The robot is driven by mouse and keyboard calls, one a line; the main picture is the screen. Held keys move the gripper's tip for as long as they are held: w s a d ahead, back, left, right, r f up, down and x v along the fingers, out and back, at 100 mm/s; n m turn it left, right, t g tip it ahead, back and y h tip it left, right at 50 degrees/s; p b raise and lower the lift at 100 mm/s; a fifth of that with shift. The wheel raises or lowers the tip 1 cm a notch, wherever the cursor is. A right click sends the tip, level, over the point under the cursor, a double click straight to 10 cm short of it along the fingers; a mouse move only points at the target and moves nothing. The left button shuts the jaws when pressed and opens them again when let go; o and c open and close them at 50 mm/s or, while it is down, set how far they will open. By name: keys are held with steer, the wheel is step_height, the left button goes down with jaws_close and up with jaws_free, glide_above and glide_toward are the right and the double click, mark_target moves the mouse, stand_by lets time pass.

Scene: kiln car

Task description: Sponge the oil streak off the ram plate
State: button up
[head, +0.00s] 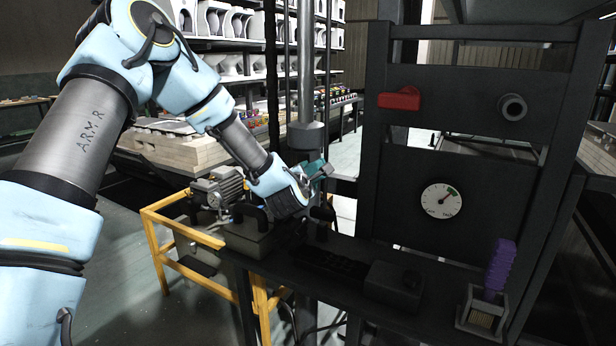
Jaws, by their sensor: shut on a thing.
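My gripper (318,176) is at the middle of the head view, at the end of my arm reaching in from the left. It is shut on a small teal block, which looks like the sponge (313,167). The sponge is just below the wide grey collar (307,134) of a vertical ram rod. I cannot tell whether it touches the metal there. My wrist and the sponge hide part of this spot. I cannot make out the ram plate's face or an oil streak.
A dark panel right of my gripper carries a red handle (399,98), a round gauge (441,201) and a knob (512,107). A yellow rail (185,231) surrounds a motor unit (217,188).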

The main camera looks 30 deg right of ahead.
steer(key=shift+w+a, duration=0.1)
steer(key=shift+w+a+b, duration=0.25)
steer(key=shift+w+a, duration=0.2)
steer(key=shift+w, duration=0.4)
steer(key=shift+w+a+b, duration=0.3)
steer(key=shift+w+a, duration=0.2)
steer(key=shift+w, duration=0.35)
steer(key=shift+w+a+b, duration=0.25)
steer(key=shift+w+a, duration=0.2)
steer(key=shift+w, duration=0.4)
steer(key=w+a+b, duration=0.1)
steer(key=w+a, duration=0.2)
steer(key=w, duration=0.2)
steer(key=shift+w, duration=0.2)
steer(key=shift+s+d, duration=0.1)
steer(key=shift+s+d+b, duration=0.25)
steer(key=shift+s+d, duration=0.2)
steer(key=shift+s, duration=0.4)
steer(key=shift+s+d+b, duration=0.3)
steer(key=shift+s+d, duration=0.2)
steer(key=shift+s, duration=0.4)
steer(key=shift+s+d+b, duration=0.25)
steer(key=shift+s+d, duration=0.2)
steer(key=shift+s, duration=0.4)
